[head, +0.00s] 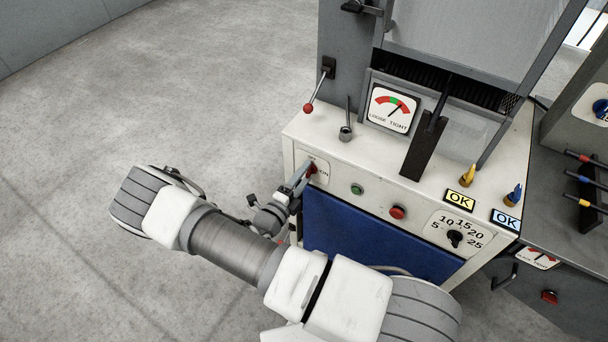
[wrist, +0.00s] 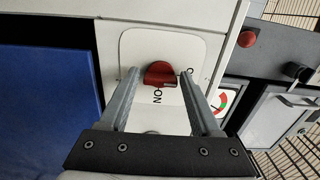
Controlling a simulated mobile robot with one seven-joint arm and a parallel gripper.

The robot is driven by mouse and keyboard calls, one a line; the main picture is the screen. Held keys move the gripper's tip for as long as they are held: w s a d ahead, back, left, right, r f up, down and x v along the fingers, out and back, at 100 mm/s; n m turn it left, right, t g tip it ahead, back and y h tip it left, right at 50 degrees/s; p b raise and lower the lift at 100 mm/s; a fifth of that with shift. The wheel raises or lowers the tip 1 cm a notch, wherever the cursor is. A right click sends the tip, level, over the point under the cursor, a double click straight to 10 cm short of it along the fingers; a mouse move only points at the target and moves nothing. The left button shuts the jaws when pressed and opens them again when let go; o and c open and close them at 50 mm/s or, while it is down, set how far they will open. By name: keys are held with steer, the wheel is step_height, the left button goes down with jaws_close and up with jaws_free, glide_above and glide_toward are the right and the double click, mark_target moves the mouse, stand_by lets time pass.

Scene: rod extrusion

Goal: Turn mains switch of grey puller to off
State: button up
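The mains switch is a red knob (head: 312,170) on a white label plate at the left end of the grey puller's white front panel (head: 372,191). In the wrist view the red knob (wrist: 159,74) sits between the fingers of my gripper (wrist: 160,76). The fingers are apart, one on each side of the knob; its right end comes close to the right finger, and I cannot tell if they touch. The word ON shows on the plate; another label is partly hidden by the right finger. In the head view my gripper (head: 303,172) reaches the plate from the left.
A green button (head: 357,189), a red button (head: 397,212) and a black dial (head: 454,238) lie along the panel. A red-tipped lever (head: 308,107) and a LOOSE/TIGHT gauge (head: 391,108) are above. A blue panel (head: 365,240) is below. The floor at left is clear.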

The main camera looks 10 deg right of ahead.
steer(key=shift+o, duration=1)
steer(key=shift+a, duration=0.1)
steer(key=v, duration=1.7)
steer(key=shift+s+r, duration=0.15)
steer(key=shift+r, duration=0.05)
